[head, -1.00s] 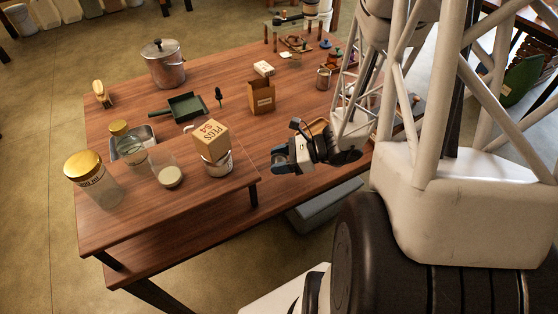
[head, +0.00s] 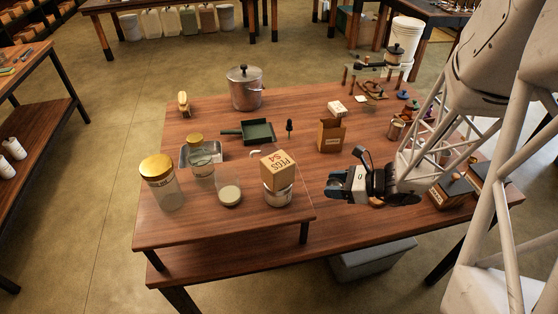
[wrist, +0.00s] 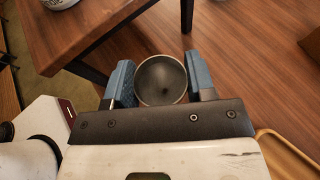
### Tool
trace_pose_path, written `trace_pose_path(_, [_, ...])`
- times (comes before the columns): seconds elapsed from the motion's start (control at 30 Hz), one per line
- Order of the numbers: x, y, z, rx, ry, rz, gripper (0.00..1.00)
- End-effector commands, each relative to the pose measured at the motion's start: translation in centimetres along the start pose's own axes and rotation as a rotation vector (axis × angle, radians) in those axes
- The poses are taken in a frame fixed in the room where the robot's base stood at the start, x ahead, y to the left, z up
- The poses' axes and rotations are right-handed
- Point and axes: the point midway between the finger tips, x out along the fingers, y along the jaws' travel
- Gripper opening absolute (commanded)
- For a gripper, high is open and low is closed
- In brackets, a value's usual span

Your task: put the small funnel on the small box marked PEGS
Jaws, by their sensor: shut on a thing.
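The small box marked PEGS (head: 277,172) is a tan cardboard box. It sits tilted on top of a round white tin (head: 278,196) on the raised shelf in the head view. My gripper (head: 335,187) is to the right of the box, beyond the shelf's right end and over the lower tabletop. In the wrist view my gripper (wrist: 161,82) is shut on a round, hollow grey metal piece, which looks like the small funnel (wrist: 161,80). Its open mouth faces the camera. Its lower end is hidden, and I cannot make it out in the head view.
The raised shelf (head: 170,230) also bears glass jars, one with a gold lid (head: 156,168). The shelf's edge and leg (wrist: 90,72) are close to my gripper.

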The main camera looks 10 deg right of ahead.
Motion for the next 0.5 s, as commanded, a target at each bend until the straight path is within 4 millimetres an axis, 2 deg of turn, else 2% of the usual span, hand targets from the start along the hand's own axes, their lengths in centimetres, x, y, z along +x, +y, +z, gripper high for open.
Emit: trace_pose_path(0.5, [1.1, -4.9, 5.6, 0.037, 0.0, -0.1, 0.28])
